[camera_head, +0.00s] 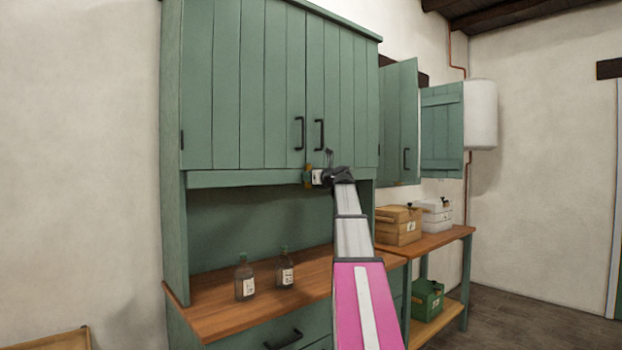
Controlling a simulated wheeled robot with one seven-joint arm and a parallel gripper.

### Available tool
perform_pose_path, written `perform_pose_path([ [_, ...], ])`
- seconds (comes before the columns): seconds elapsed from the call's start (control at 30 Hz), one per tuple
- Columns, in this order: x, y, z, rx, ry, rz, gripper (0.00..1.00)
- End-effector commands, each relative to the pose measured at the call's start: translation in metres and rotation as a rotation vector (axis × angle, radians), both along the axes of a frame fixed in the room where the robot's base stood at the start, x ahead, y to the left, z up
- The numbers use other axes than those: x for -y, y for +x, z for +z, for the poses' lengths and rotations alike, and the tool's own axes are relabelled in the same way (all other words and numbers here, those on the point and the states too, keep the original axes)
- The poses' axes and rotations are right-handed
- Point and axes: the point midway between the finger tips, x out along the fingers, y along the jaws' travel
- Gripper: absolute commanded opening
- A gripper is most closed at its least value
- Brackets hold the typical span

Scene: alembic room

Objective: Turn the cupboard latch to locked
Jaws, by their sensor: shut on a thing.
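The green cupboard (245,90) stands in the middle of the view with both plank doors closed. A small brass-coloured latch (308,174) sits just below the doors, near where they meet. My gripper (315,177) is at the end of my pink and grey arm and is shut on the latch from the right. The gripper covers part of the latch, and the latch is too small here to tell which way it is turned.
Two glass bottles, one (244,278) and another (285,268), stand on the wooden counter (215,312) below. On a side bench are a wooden box (397,226) and a white box (434,215). An open-doored cabinet (399,120) hangs at right.

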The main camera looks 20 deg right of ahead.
Motion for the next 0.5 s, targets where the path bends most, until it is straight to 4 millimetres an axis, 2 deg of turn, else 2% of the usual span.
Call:
perform_pose_path([
  [0.33,-0.0004,-0.0010,-0.0014,-0.005,0.007,0.002,0.06],
  [0.37,-0.0004,-0.0011,-0.0014,-0.005,0.007,0.002,0.33],
  [0.4,-0.0004,-0.0010,-0.0014,-0.004,0.006,0.002,0.46],
  [0.43,-0.0003,-0.0010,-0.0013,-0.004,0.006,0.002,0.55],
  [0.5,-0.0002,-0.0008,-0.0011,-0.003,0.005,0.001,0.55],
])
